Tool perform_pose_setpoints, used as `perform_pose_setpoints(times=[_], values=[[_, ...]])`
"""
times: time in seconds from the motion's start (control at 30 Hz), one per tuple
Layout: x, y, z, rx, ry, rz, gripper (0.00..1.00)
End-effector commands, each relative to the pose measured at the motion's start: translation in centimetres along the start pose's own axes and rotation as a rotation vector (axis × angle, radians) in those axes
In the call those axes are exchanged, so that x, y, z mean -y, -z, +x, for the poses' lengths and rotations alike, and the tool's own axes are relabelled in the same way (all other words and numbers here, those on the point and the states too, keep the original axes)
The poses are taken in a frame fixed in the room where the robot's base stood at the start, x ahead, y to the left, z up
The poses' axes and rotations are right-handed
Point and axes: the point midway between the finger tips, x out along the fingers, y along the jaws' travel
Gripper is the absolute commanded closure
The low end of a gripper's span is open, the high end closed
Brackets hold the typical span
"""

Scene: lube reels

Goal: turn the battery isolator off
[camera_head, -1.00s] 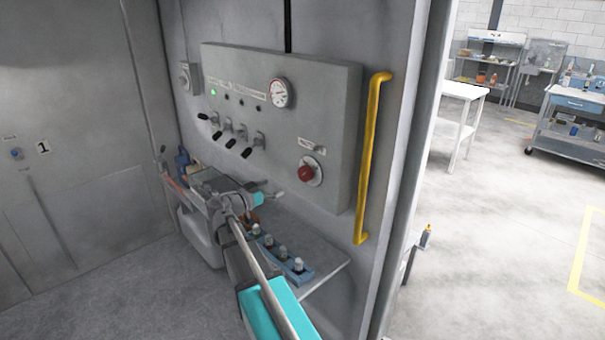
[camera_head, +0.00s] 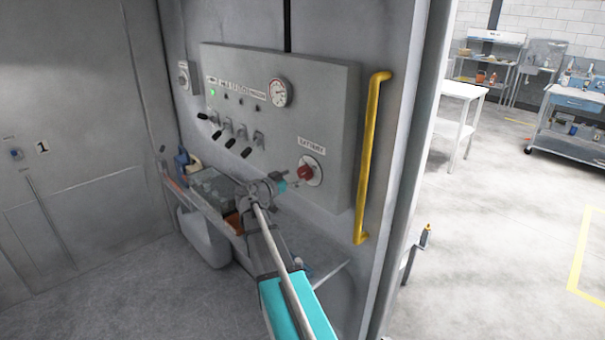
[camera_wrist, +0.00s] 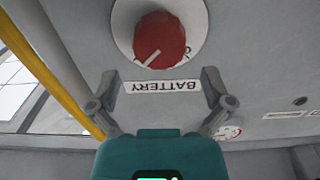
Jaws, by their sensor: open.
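The battery isolator is a red round knob (camera_head: 306,172) on a pale round plate, at the lower right of the grey control panel (camera_head: 340,110). A "BATTERY" label (camera_head: 311,145) sits just above it. In the wrist view the red knob (camera_wrist: 160,40) is at top centre with a white line on its face, and the label (camera_wrist: 161,87) appears upside down. My gripper (camera_wrist: 157,80) is open and empty, its two fingers spread on either side of the label in that view. In the head view my gripper (camera_head: 291,181) is just left of the knob; contact cannot be told.
A yellow handrail (camera_head: 370,160) runs vertically right of the panel. Several black-handled levers (camera_head: 229,142) and a gauge (camera_head: 280,92) are on the panel to the left. A shelf (camera_head: 325,272) with bottles lies below my arm.

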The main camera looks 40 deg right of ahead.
Motion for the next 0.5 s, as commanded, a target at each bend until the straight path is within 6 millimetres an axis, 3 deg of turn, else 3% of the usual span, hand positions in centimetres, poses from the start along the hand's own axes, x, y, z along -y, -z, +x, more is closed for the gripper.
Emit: perform_pose_setpoints(times=[0.2, 0.5], values=[[0.1, 0.0, 3.0, 0.0, -0.002, 0.0, 0.0], [0.0, 0.0, 4.6, 0.0, 0.0, 0.0, 0.0]])
